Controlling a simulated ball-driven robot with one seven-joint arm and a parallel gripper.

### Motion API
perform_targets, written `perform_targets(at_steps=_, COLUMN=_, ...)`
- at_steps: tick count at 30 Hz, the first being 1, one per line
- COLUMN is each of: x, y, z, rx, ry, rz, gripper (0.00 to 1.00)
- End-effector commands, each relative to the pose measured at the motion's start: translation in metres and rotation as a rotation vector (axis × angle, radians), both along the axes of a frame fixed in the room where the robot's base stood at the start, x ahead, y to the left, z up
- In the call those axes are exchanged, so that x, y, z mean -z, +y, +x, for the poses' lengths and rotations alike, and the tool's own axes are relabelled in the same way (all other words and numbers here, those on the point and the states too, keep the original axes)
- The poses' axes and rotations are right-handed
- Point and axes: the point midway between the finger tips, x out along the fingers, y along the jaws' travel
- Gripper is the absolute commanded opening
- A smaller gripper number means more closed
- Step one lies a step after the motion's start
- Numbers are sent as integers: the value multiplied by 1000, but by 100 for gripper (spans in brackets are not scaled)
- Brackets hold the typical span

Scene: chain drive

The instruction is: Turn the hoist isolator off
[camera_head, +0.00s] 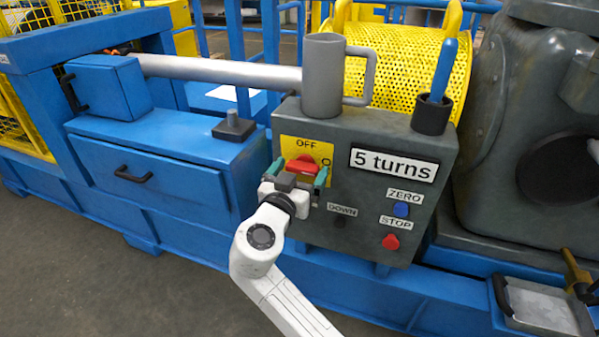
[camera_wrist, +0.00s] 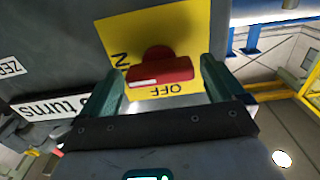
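The hoist isolator is a red handle (camera_head: 302,165) on a yellow plate (camera_head: 288,147) at the upper left of the grey control box. The plate reads OFF above the handle, with ON partly visible to its right. In the wrist view, upside down, the red handle (camera_wrist: 160,72) lies crosswise toward ON and OFF lettering on the plate (camera_wrist: 185,35). My gripper (camera_head: 296,176) is open in front of the handle. In the wrist view my gripper (camera_wrist: 161,70) has one green finger on each side of the handle, with visible gaps. Whether the fingertips reach around it in depth is unclear.
The box (camera_head: 340,245) also carries a "5 turns" label (camera_head: 394,164), a blue ZERO button (camera_head: 401,210), a red STOP button (camera_head: 391,242) and a DOWN control (camera_head: 340,221). A grey mug (camera_head: 323,75) and a blue-handled tool (camera_head: 445,70) in a black cup stand on top.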

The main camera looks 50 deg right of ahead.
Motion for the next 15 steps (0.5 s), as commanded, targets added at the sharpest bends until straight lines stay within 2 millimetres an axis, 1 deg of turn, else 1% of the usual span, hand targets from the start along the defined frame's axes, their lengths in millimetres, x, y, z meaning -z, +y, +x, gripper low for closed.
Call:
perform_targets(at_steps=1, x=0, y=0, z=0, rx=0, ry=0, rz=0, gripper=90)
perform_targets(at_steps=2, x=0, y=0, z=0, rx=0, ry=0, rz=0, gripper=88)
perform_targets(at_steps=15, x=0, y=0, z=0, rx=0, ry=0, rz=0, gripper=46)
